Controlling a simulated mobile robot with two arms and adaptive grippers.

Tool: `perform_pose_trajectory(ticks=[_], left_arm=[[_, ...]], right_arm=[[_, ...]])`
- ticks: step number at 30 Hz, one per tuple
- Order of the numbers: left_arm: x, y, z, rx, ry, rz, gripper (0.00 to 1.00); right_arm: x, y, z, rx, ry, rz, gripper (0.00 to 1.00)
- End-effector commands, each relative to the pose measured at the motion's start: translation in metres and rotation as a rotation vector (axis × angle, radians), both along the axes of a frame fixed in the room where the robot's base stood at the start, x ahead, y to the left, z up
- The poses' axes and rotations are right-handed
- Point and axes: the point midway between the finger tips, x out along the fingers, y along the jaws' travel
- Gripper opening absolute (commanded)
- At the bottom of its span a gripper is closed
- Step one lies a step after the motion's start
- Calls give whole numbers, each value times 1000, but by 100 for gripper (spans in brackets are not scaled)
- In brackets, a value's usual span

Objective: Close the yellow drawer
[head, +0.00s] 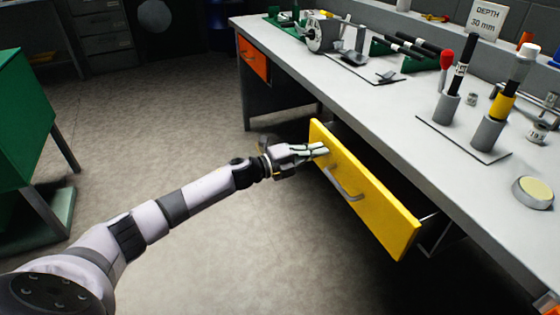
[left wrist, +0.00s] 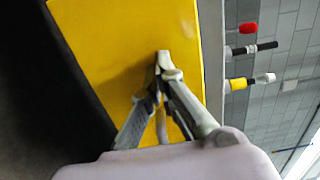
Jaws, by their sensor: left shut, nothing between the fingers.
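The yellow drawer (head: 372,197) stands pulled out from under the grey workbench, with a gap between its front and the bench. Its metal handle (head: 343,186) is on the yellow front. My left gripper (head: 325,150) is shut and empty, with its fingertips at the upper left part of the drawer front, beside the handle. In the left wrist view the fingertips (left wrist: 162,58) lie over the yellow front (left wrist: 110,45); I cannot tell whether they touch it. My right gripper is not in view.
The grey workbench top (head: 400,105) holds tools, several upright cylinders and a "DEPTH 30 mm" sign (head: 485,20). An orange drawer (head: 252,58) sits farther left under the bench. A green cabinet (head: 22,120) stands at far left. The floor between is clear.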

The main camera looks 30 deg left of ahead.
Motion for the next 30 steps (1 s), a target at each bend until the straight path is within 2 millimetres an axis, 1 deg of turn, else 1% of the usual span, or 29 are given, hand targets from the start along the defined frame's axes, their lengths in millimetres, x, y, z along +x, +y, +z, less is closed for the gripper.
perform_pose_trajectory(ticks=[1,6,12,18,30], left_arm=[[7,-6,0,-2,-1,-1,0],[29,-24,-1,-1,0,-1,0],[48,-38,-1,0,0,0,0],[56,-44,-1,0,1,1,0],[58,-45,1,-2,-1,3,0]], right_arm=[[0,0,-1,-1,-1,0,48],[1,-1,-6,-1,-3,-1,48],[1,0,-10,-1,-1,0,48],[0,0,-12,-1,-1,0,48],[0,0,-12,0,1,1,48]])
